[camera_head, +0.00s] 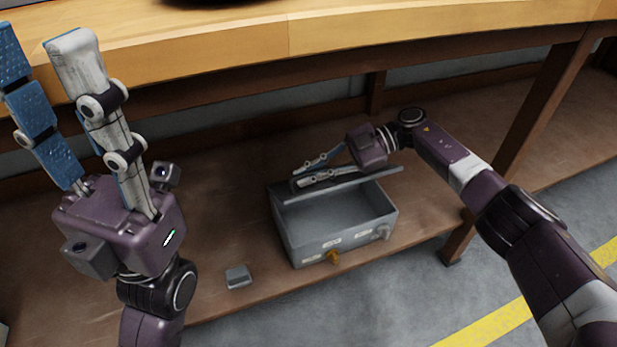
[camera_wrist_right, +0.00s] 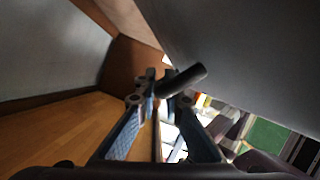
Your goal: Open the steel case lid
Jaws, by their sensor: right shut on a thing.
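The grey steel case (camera_head: 292,236) stands on the brown lower shelf. Its lid (camera_head: 385,174) is raised and seen nearly edge-on along the back, so the empty-looking inside shows. My right gripper (camera_head: 299,177) reaches in from the right, with its fingers at the raised lid. In the right wrist view the fingertips (camera_wrist_right: 164,90) are shut at a dark rod-like part (camera_wrist_right: 187,79), which seems to belong to the lid. The exact contact is hard to make out. My left gripper (camera_head: 36,36) points upward at the left, open and empty, away from the case.
A small grey block (camera_head: 238,277) lies on the shelf left of the case. A wooden bench top (camera_head: 240,45) overhangs the shelf, and a brown leg (camera_head: 525,125) stands at the right.

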